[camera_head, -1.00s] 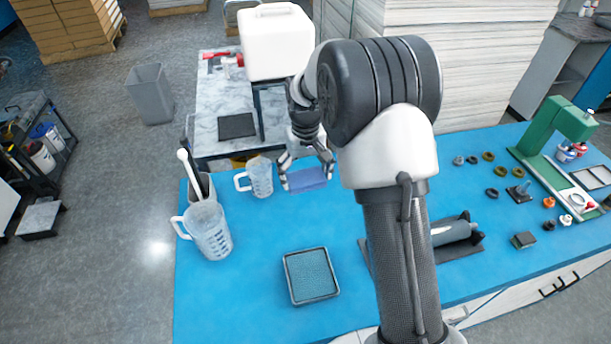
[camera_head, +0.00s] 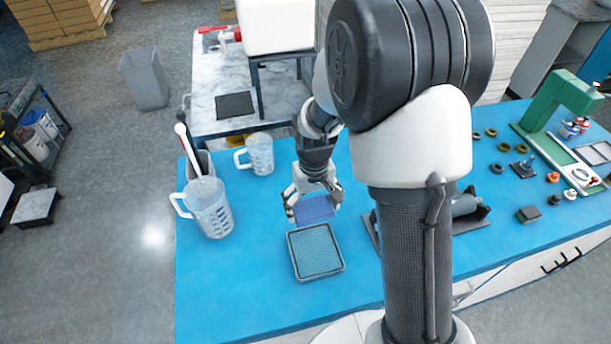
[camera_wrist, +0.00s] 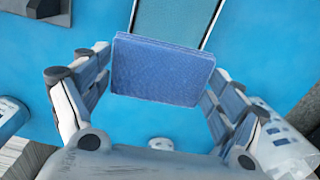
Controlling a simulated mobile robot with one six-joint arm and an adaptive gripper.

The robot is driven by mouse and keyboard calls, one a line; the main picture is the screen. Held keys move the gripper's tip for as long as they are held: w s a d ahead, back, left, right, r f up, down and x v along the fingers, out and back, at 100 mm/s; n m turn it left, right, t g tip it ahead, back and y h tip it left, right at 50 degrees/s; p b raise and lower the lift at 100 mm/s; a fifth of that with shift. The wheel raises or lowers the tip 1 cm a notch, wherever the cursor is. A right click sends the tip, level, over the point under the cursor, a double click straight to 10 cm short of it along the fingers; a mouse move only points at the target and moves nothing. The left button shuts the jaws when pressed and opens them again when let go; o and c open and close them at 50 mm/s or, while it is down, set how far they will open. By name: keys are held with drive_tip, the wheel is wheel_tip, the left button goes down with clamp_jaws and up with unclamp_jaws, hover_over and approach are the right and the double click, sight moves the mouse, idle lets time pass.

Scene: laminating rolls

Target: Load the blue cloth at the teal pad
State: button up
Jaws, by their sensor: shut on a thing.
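The blue cloth (camera_head: 313,209), a folded pad, is held between the two fingers of my gripper (camera_head: 314,203). It also shows in the wrist view (camera_wrist: 162,70), with a finger at each side. The teal pad (camera_head: 316,250) lies in a dark-rimmed square tray on the blue table, just below the cloth in the head view. In the wrist view the teal pad (camera_wrist: 176,18) shows past the far edge of the cloth, which hides part of it. The cloth appears to be above the table, and I cannot tell its exact height.
Two clear measuring jugs (camera_head: 208,208) (camera_head: 260,154) and a holder with tools (camera_head: 198,163) stand to the left on the blue table (camera_head: 240,290). A grey roller (camera_head: 468,206) lies to the right, partly behind my arm. The table left of the tray is clear.

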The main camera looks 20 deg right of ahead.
drive_tip(key=b, duration=0.1)
approach(315, 250)
drive_tip(key=shift+f+b, duration=2.45)
drive_tip(key=shift+f, duration=0.35)
drive_tip(key=shift+f+b, duration=0.4)
drive_tip(key=shift+f, duration=0.15)
drive_tip(key=shift+r, duration=0.1)
wheel_tip(315, 250, up, 7)
drive_tip(key=p, duration=0.5)
drive_tip(key=shift+p, duration=0.35)
